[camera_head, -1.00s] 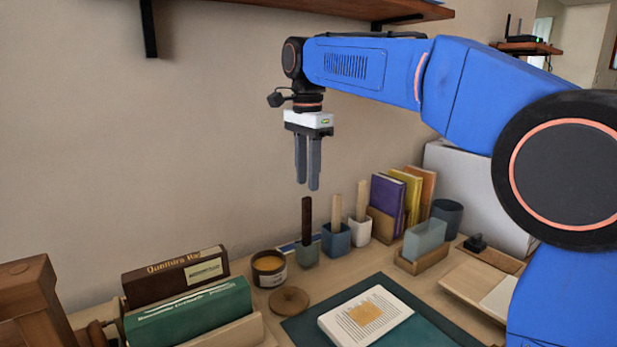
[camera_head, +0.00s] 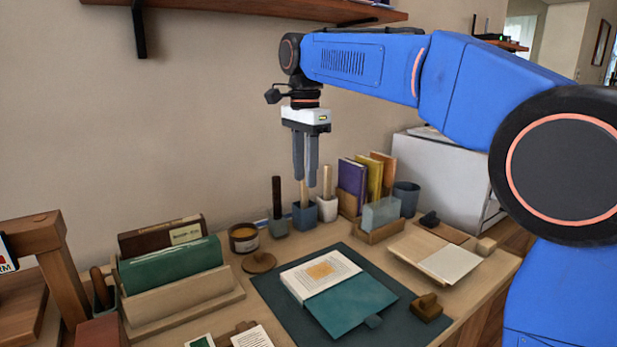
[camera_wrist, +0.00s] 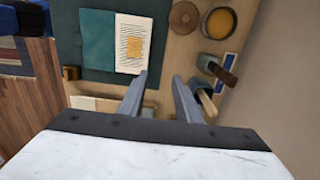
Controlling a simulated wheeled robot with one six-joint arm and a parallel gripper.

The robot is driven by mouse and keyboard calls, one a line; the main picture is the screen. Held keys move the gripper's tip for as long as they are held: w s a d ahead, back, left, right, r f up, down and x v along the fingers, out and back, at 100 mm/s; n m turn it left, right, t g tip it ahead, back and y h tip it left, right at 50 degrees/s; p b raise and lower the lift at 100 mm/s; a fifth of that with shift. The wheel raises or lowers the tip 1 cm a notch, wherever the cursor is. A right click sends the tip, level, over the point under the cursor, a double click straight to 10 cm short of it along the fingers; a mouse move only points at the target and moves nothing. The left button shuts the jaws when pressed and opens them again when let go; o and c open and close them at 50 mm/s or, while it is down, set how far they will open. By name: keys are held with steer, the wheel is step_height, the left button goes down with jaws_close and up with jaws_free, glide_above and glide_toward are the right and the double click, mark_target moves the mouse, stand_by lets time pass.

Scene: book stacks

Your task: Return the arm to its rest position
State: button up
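My gripper (camera_head: 305,178) hangs pointing down from my blue arm, in the air above the back of the desk. Its two fingers stand apart with nothing between them. In the wrist view, the gripper (camera_wrist: 160,85) also shows its fingers spread and empty. In the head view, the fingertips appear in front of the small pots with wooden sticks; the wrist view shows them above the desk, apart from it.
Small pots (camera_head: 304,216) with upright sticks stand below the gripper. Books in a holder (camera_head: 366,178) stand to their right. An open book (camera_head: 322,276) lies on a dark mat (camera_head: 268,287). A book rack (camera_head: 190,306) is at left. A shelf (camera_head: 230,7) hangs above.

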steer(key=s+d+f+n+t, duration=0.1)
steer(key=s+d+f+n, duration=0.25)
steer(key=s+d, duration=0.5)
steer(key=s+d+f+n+t, duration=0.15)
steer(key=s+d+f, duration=0.3)
steer(key=d, duration=0.65)
steer(key=s+d+f+n+t, duration=0.1)
steer(key=s+d+f+n, duration=0.2)
steer(key=s+d+f, duration=0.2)
steer(key=s+d+f+n+t, duration=0.1)
steer(key=s+d+f+n, duration=0.2)
steer(key=s+f, duration=0.8)
steer(key=shift+s+d+f, duration=0.2)
steer(key=shift+s+d, duration=0.45)
steer(key=shift+d, duration=0.5)
